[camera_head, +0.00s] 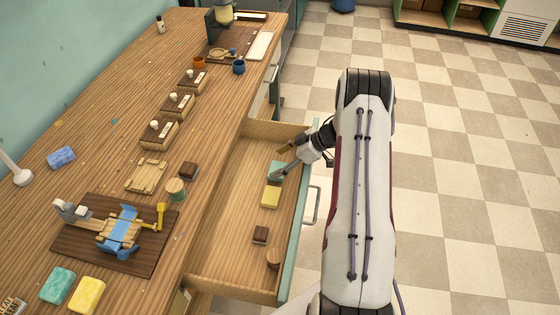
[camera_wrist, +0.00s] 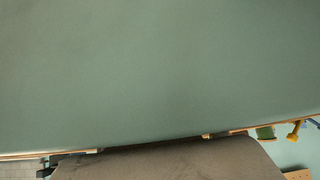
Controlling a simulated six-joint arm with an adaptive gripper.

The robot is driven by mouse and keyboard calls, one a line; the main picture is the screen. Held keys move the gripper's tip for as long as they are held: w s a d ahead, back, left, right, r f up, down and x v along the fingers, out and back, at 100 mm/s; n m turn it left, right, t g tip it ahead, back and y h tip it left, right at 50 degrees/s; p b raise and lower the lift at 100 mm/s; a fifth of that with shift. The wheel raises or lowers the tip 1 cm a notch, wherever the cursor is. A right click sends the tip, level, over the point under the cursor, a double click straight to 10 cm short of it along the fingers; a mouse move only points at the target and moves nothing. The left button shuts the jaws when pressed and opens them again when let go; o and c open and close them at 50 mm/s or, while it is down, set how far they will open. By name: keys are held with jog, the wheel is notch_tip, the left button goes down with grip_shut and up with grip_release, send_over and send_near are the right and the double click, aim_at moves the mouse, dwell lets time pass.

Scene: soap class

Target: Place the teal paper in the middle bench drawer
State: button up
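The middle bench drawer (camera_head: 232,246) stands pulled out, with a pale wood inside and a teal front. A small teal piece (camera_head: 276,169), which looks like the teal paper, is at the drawer's upper right, inside its outline. My gripper (camera_head: 282,163) reaches in over the drawer's front edge and is at this piece, partly covering it. Whether the fingers pinch the piece, and whether it rests on the drawer floor, I cannot tell. In the wrist view a plain teal surface (camera_wrist: 160,70) fills most of the picture; I cannot tell whether it is paper or drawer front.
A yellow block (camera_head: 270,196), a dark brown block (camera_head: 260,235) and a round wooden piece (camera_head: 273,258) lie in the drawer. The drawer handle (camera_head: 311,205) sticks out right. The bench top (camera_head: 215,120) holds several trays and a blue press (camera_head: 121,232). The drawer's left side is clear.

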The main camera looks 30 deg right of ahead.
dwell(0.4)
jog(key=shift+r, duration=0.7)
jog(key=v, duration=1.1)
jog(key=shift+s+d+r, duration=0.25)
jog(key=shift+d, duration=0.05)
